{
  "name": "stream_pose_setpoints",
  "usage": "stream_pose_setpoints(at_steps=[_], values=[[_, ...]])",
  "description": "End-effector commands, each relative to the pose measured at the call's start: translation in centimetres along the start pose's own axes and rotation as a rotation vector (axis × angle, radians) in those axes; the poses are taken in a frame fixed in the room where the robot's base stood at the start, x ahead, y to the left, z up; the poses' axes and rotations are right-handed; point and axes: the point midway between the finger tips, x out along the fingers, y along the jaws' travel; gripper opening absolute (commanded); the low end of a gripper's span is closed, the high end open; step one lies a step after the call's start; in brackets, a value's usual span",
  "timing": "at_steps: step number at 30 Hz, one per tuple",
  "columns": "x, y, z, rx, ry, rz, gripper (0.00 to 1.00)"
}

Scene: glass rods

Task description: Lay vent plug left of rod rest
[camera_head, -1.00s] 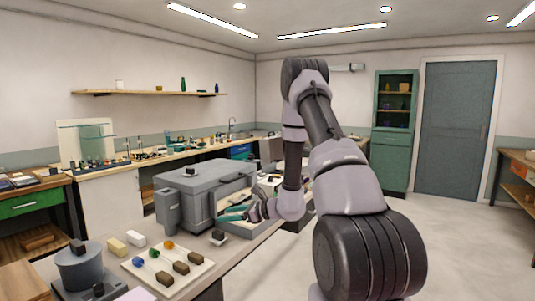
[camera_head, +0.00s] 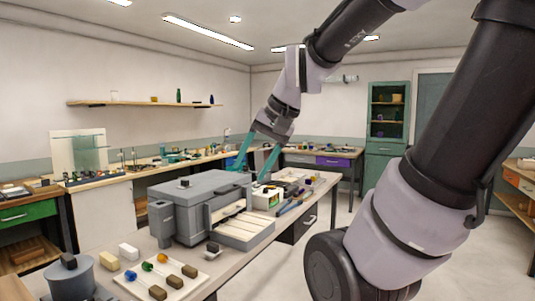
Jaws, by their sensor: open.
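My gripper (camera_head: 254,172) is open, with two teal fingers pointing down. It hangs over the far right side of the grey kiln-like box (camera_head: 182,218), and nothing shows between the fingers. A small dark block (camera_head: 185,183) sits on top of the box and may be the vent plug; it is too small to be sure. Long thin items (camera_head: 291,207) lie on the bench to the right.
A pale board (camera_head: 178,285) with coloured glass-tipped pieces lies at the bench front, near a grey round pot (camera_head: 70,278). A grey tray (camera_head: 243,235) juts from the box.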

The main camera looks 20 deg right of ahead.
Motion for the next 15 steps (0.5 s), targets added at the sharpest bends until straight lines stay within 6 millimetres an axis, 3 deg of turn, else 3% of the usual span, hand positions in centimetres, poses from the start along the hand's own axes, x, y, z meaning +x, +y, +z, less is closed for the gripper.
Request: stream_pose_setpoints(at_steps=[3, 6, 15], values=[[-2.4, 1.0, 0.1, -0.096, 0.116, 0.030, 0.62], [-3.4, 1.5, 0.0, -0.138, 0.170, 0.048, 0.62], [-3.9, 1.8, -0.1, -0.155, 0.191, 0.056, 0.62]])
